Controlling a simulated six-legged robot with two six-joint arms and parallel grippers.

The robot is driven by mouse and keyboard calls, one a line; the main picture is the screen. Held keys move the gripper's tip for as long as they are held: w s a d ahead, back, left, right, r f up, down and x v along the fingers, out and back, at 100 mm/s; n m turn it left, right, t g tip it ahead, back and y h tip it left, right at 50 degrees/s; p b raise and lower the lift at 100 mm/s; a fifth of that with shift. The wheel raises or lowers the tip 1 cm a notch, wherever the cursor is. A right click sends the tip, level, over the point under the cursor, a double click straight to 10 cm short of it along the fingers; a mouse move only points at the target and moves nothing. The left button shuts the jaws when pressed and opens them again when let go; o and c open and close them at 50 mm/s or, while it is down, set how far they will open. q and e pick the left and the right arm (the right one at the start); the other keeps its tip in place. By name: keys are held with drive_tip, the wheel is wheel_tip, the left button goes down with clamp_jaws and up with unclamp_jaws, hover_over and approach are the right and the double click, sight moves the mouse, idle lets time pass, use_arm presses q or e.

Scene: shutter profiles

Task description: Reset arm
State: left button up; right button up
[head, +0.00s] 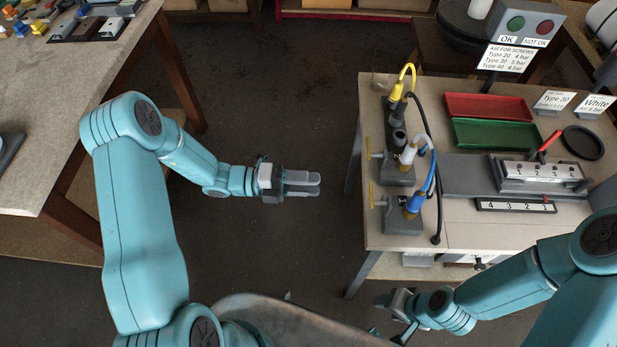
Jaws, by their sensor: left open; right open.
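My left gripper (303,183) is at the end of the teal arm that comes in from the left. It hangs over the bare floor between the two tables, points right, and holds nothing. Its jaws are open, with a narrow gap between the fingers. My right gripper (389,306) is low at the bottom, in front of the right workbench (480,228), pointing left. It is small and partly hidden in this view, and I see nothing held in it.
The workbench carries upright screwdrivers in a holder (398,170), a red tray (487,106), a green tray (493,134), a numbered fixture (541,172) and an OK/NOT OK button box (523,22). A left table (75,100) bears small parts. Open floor (270,90) lies between.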

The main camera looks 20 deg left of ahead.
use_arm(q)
drive_tip(key=s+d+m+g, duration=0.4)
drive_tip(key=s+d+g, duration=0.2)
drive_tip(key=d, duration=0.2)
drive_tip(key=s+d+f+m+g+y, duration=0.2)
drive_tip(key=s+f+m+g+y, duration=0.4)
drive_tip(key=s+m, duration=0.4)
drive_tip(key=s+a+f+m+t+y, duration=0.1)
drive_tip(key=s+a+f+m+y, duration=0.2)
drive_tip(key=f+m, duration=0.3)
drive_tip(key=s+a+f+m+t+y, duration=0.1)
drive_tip(key=s+a+f+m+y, duration=0.2)
drive_tip(key=m, duration=0.6)
drive_tip(key=w+f+m+t+y, duration=0.1)
drive_tip(key=w+m+t, duration=0.3)
drive_tip(key=w+m, duration=0.2)
drive_tip(key=m, duration=0.2)
drive_tip(key=shift+a+f+m+t, duration=0.2)
drive_tip(key=shift+m+t, duration=0.1)
drive_tip(key=shift+t, duration=0.1)
